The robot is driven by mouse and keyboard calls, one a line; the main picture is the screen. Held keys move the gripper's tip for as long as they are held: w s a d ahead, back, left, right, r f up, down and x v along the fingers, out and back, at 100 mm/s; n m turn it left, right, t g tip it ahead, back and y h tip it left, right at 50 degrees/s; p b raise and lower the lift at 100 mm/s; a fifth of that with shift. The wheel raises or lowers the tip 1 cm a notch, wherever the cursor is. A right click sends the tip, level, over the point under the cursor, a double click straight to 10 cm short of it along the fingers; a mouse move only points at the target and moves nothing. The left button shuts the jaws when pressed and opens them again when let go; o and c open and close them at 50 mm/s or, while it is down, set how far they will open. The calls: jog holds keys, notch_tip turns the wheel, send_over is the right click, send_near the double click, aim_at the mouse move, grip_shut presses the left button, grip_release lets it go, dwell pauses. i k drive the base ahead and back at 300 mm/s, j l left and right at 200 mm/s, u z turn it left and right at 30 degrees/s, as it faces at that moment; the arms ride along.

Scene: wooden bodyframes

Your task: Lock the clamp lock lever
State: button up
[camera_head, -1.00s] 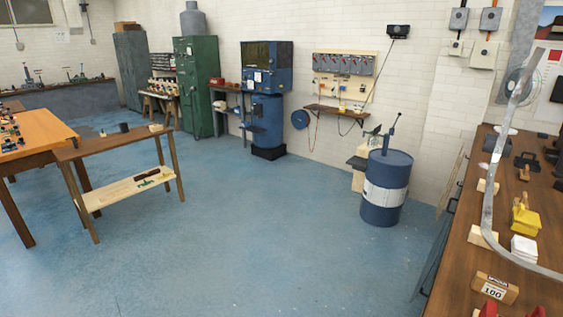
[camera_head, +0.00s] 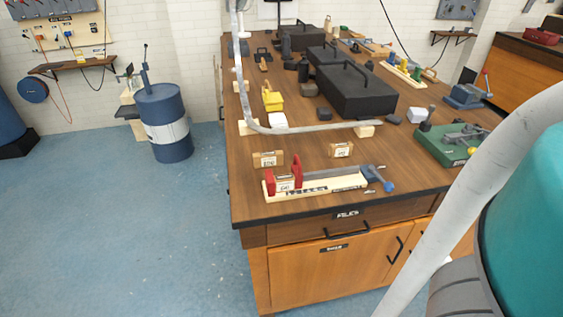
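A clamp-like device (camera_head: 318,183) lies near the front edge of the wooden workbench (camera_head: 290,213). It has a pale base, red upright pieces at its left end and a grey metal bar. A lever with a blue ball knob (camera_head: 389,186) is at its right end, tilted down to the right. A green base with a grey clamp mechanism (camera_head: 452,145) sits further right on the bench. I cannot tell for sure which of these bears the task's lock lever, or whether it is locked. My gripper is not in view.
My teal and grey arm parts fill the lower right. Small wooden blocks (camera_head: 268,159), a bent metal strip (camera_head: 300,129) and black cases (camera_head: 355,92) lie on the bench. A blue vise-like tool (camera_head: 465,96) stands at right. A blue drum (camera_head: 163,123) stands left; blue floor there is clear.

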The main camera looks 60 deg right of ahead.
aim_at(388, 186)
jog(key=z, duration=1.7)
jog(key=j, duration=0.4)
jog(key=l, duration=0.4)
